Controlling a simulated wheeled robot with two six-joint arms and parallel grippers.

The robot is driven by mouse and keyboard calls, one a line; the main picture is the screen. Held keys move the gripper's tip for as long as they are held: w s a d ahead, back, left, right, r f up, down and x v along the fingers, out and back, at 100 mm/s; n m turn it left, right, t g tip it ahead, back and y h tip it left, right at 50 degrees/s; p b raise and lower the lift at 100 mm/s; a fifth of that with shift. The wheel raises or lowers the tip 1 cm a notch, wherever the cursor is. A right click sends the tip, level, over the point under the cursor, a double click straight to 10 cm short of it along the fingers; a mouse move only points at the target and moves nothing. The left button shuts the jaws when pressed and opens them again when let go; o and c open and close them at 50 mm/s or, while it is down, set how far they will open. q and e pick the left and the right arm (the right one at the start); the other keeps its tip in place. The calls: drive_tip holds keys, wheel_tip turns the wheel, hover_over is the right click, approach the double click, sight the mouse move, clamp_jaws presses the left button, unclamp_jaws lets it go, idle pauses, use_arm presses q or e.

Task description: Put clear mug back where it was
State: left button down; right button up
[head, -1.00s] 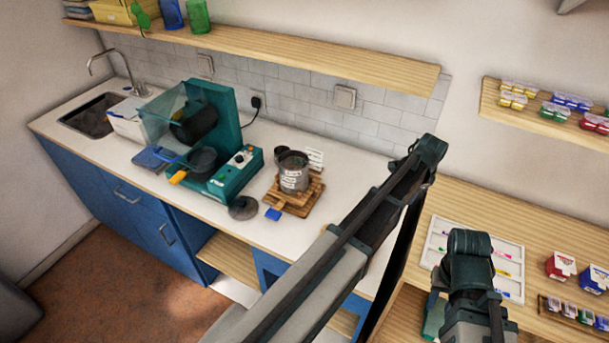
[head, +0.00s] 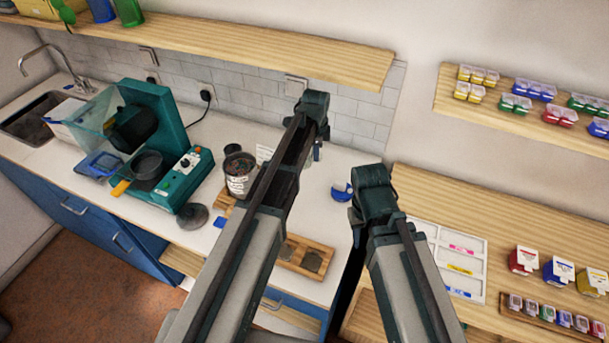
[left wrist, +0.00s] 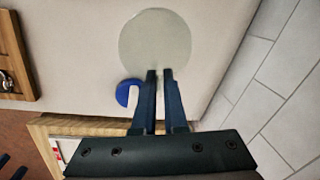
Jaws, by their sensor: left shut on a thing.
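My left gripper (head: 317,152) is above the back of the white counter, below the wooden shelf. In the left wrist view its two fingers (left wrist: 160,74) are close together at the edge of a pale, see-through round shape, which looks like the clear mug (left wrist: 155,40). It is shut on this thing. In the head view the mug is mostly hidden behind the gripper and arm. My right gripper (head: 372,185) is near the counter's right end; its fingers are hidden by its own body.
A blue and white round item (head: 342,191) lies between the grippers; its blue part also shows in the left wrist view (left wrist: 127,90).

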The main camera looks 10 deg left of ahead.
use_arm(q)
drive_tip(key=f+m+b, duration=0.1)
drive_tip(key=f+b, duration=0.2)
drive_tip(key=d+f+m+b, duration=0.1)
drive_tip(key=f+b, duration=0.1)
drive_tip(key=b, duration=0.1)
drive_tip(key=f+m+b, duration=0.2)
drive_tip(key=f+b, duration=0.1)
drive_tip(key=shift+s+d+f+h, duration=0.15)
drive_tip(key=shift+s+f+h, duration=0.15)
drive_tip(key=shift+h, duration=0.1)
idle(0.4)
drive_tip(key=shift+f, duration=0.2)
drive_tip(key=c, duration=1)
unclamp_jaws()
drive_tip(key=shift+r, duration=0.1)
drive_tip(key=shift+o, duration=0.2)
drive_tip(key=shift+r, duration=0.1)
